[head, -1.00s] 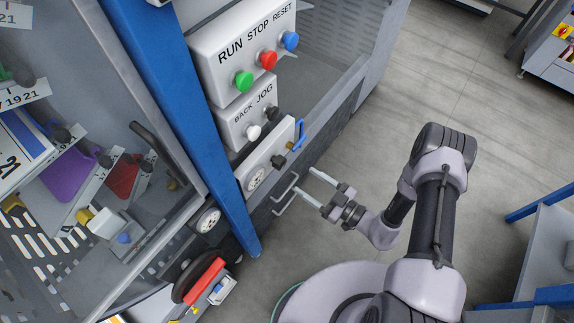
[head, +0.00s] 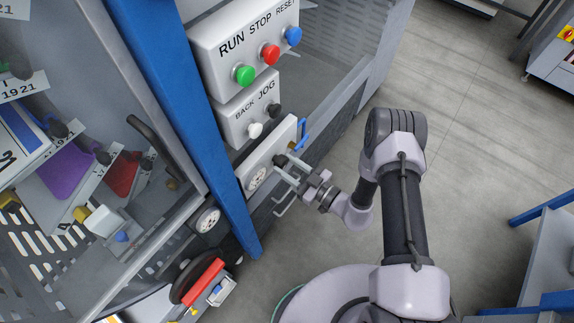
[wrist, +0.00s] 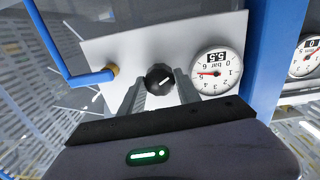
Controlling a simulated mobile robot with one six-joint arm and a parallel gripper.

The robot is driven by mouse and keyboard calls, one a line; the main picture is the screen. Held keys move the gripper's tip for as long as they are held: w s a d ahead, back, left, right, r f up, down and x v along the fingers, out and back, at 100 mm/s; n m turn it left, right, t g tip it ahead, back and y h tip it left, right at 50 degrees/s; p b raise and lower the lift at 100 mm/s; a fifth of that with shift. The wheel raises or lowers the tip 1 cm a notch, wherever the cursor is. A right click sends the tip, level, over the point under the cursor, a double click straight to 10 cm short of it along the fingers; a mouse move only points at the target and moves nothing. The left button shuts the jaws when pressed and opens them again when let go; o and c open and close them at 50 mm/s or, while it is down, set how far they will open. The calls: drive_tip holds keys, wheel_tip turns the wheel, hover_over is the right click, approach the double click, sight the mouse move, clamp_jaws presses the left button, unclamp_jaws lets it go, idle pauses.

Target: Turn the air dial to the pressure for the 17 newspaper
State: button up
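The black air dial (wrist: 160,78) is a round knob with a white pointer line on a white panel (wrist: 120,52). It also shows in the head view (head: 279,160). The round gauge (wrist: 215,70) beside it is marked bar and appears upside down; its window seems to read 5.5. My gripper (wrist: 159,80) is open, with one finger on each side of the dial. The fingertips are close to the knob; I cannot tell whether they touch it. In the head view my gripper (head: 284,170) reaches the panel from the right.
A blue valve lever (wrist: 62,62) with a brass fitting is beside the dial. A second gauge (wrist: 306,58) sits beyond a blue post (head: 180,100). Above are the BACK/JOG box (head: 247,112) and RUN/STOP/RESET box (head: 240,48).

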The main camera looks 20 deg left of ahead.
clamp_jaws()
